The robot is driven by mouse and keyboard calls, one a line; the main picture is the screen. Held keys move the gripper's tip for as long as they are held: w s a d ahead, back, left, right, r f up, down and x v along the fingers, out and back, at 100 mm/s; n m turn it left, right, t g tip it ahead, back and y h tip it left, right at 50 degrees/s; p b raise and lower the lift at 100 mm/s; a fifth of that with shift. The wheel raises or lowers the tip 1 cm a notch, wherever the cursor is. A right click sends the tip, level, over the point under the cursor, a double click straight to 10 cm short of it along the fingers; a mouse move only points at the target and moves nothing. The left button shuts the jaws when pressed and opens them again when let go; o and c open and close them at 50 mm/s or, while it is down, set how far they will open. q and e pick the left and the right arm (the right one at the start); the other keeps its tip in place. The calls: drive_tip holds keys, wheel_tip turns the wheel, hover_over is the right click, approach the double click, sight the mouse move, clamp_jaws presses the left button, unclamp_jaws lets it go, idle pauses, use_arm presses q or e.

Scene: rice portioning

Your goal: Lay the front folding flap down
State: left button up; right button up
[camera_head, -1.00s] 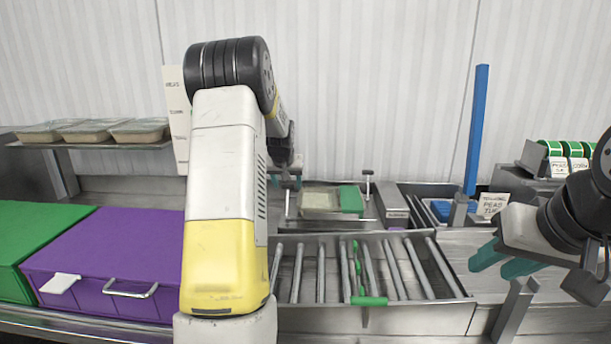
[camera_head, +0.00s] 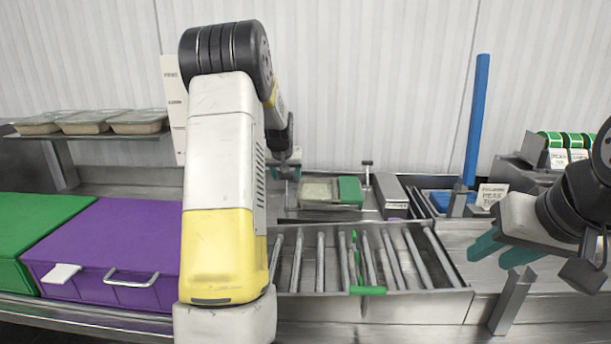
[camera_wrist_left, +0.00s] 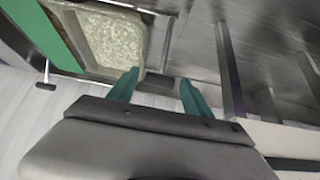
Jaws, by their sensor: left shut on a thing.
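My left gripper (camera_head: 284,171) is at the left end of the rice tray (camera_head: 318,193), by a metal T-shaped handle (camera_head: 290,187). In the left wrist view its teal fingertips (camera_wrist_left: 158,92) stand on either side of the metal edge beside the tray (camera_wrist_left: 115,40). It is shut on the front folding flap, though the held part is mostly hidden. How far the flap is tilted cannot be told. A green piece (camera_head: 350,191) lies at the tray's right end. My right gripper (camera_head: 502,249) is open and empty at the right.
A roller conveyor section (camera_head: 420,304) lies in front of the tray. A purple bin (camera_head: 125,240) and a green bin (camera_head: 35,230) stand at the left. A shelf holds several filled trays (camera_head: 90,121). A blue post (camera_head: 477,120) rises at the right.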

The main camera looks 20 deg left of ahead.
use_arm(q)
drive_tip(key=shift+s+d+r, duration=0.1)
drive_tip(key=shift+s+d, duration=0.15)
drive_tip(key=shift+s, duration=0.7)
drive_tip(key=shift+s+d+r, duration=0.1)
drive_tip(key=shift+s+d, duration=0.15)
drive_tip(key=shift+s, duration=0.65)
drive_tip(key=shift+s+d+r, duration=0.1)
drive_tip(key=shift+s+d, duration=0.15)
drive_tip(key=shift+s, duration=0.7)
drive_tip(key=shift+s+d+f, duration=0.15)
drive_tip(key=shift+s+f, duration=0.05)
drive_tip(key=shift+s, duration=0.3)
drive_tip(key=shift+s+d+f, duration=0.1)
drive_tip(key=shift+s+f, duration=0.1)
drive_tip(key=shift+s, duration=0.3)
drive_tip(key=shift+c, duration=0.2)
drive_tip(key=shift+s, duration=0.1)
drive_tip(key=shift+c, duration=0.2)
drive_tip(key=shift+s+d+f, duration=0.1)
drive_tip(key=shift+s, duration=0.05)
drive_tip(key=c, duration=0.6)
drive_tip(key=shift+s+f, duration=0.1)
drive_tip(key=shift+s, duration=0.1)
drive_tip(key=shift+c, duration=0.8)
drive_tip(key=shift+s+d+f, duration=0.2)
drive_tip(key=shift+s+f, duration=0.25)
drive_tip(key=shift+s, duration=0.25)
drive_tip(key=shift+s, duration=0.1)
